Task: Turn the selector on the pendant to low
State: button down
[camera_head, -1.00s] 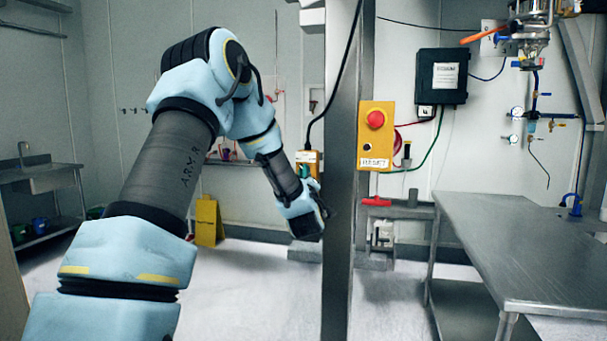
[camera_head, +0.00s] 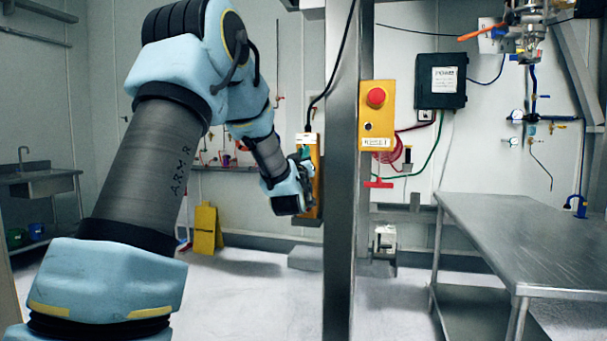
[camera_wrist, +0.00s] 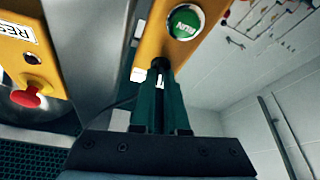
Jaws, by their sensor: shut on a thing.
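The yellow pendant (camera_head: 315,170) hangs on a black cable beside the left face of the steel post. In the wrist view the pendant (camera_wrist: 152,48) runs up at a tilt and has a round green button (camera_wrist: 186,21) with white lettering. My gripper (camera_head: 305,157) is at the pendant's front. In the wrist view the dark green fingers of my gripper (camera_wrist: 161,66) are closed together against the pendant, below the green button. They are shut on the selector, which the fingers hide. Its pointer and setting cannot be read.
The steel post (camera_head: 344,200) stands close to the right of my gripper. It carries a yellow box (camera_head: 377,115) with a red button and a RESET label. A steel table (camera_head: 530,240) stands at right. A yellow floor sign (camera_head: 206,230) stands at left. Open floor lies between.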

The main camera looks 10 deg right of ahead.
jog(key=shift+w+a+m+g+h+b, duration=0.1)
jog(key=shift+m+g+h+b, duration=0.95)
jog(key=shift+m+b, duration=1.5)
jog(key=shift+a+m+g+h+b, duration=0.1)
jog(key=shift+m+g+h+b, duration=1.25)
jog(key=shift+m, duration=2.05)
jog(key=shift+w+a+m+g+h+b, duration=0.1)
jog(key=shift+m+g+h+b, duration=0.55)
jog(key=shift+m+b, duration=2.05)
jog(key=shift+m, duration=0.35)
jog(key=c, duration=0.9)
grip_release()
jog(key=shift+d, duration=0.1)
